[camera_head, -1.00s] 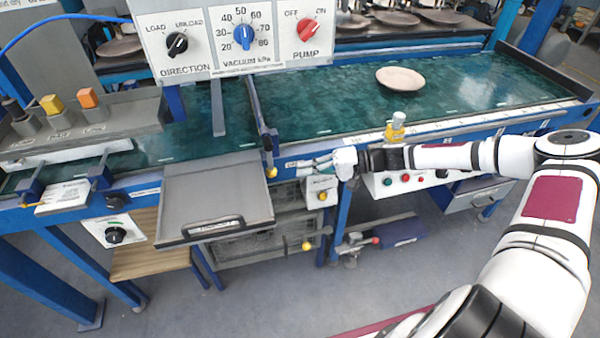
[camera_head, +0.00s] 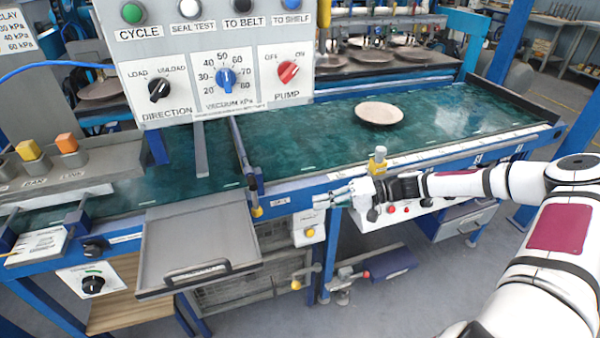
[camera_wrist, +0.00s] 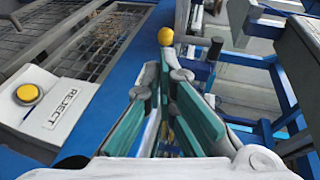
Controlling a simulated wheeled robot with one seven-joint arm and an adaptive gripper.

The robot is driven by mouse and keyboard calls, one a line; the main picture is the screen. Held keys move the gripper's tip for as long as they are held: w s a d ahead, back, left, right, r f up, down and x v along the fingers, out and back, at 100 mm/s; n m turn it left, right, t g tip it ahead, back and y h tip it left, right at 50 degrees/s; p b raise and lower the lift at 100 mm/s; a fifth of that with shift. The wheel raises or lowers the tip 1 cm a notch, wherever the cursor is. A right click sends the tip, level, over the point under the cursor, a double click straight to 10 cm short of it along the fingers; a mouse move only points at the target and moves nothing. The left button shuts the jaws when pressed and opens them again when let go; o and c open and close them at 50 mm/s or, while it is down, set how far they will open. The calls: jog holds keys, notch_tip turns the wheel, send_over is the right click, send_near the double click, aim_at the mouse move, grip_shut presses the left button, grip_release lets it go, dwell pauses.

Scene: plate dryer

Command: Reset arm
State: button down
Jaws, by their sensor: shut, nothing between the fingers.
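My arm reaches in from the right in the head view. My gripper (camera_head: 328,201) is in front of the workbench's front edge, just right of a small box with a yellow button (camera_head: 309,230). In the wrist view my gripper (camera_wrist: 168,75) points ahead with its green-padded fingers close together at the tips. It is shut and holds nothing. The fingers seem clear of the blue frame, though the exact gap cannot be told.
A plate (camera_head: 379,113) lies on the green belt (camera_head: 440,108). The control panel (camera_head: 215,62) stands at upper left. A grey tray (camera_head: 197,245) juts from the front. A REJECT box (camera_wrist: 50,108) and a yellow knob (camera_wrist: 165,36) are near my gripper.

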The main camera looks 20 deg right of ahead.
jog(key=s+a+r+n+h+p, duration=0.1)
jog(key=s+r+h, duration=0.6)
jog(key=s+r, duration=0.9)
jog(key=s+a+r+n+h+p, duration=0.1)
jog(key=s+a+r+h+p, duration=0.3)
jog(key=s+r, duration=1.2)
jog(key=h, duration=0.3)
jog(key=shift+a+r+h, duration=0.2)
jog(key=shift+r+h, duration=0.1)
jog(key=shift+h, duration=0.1)
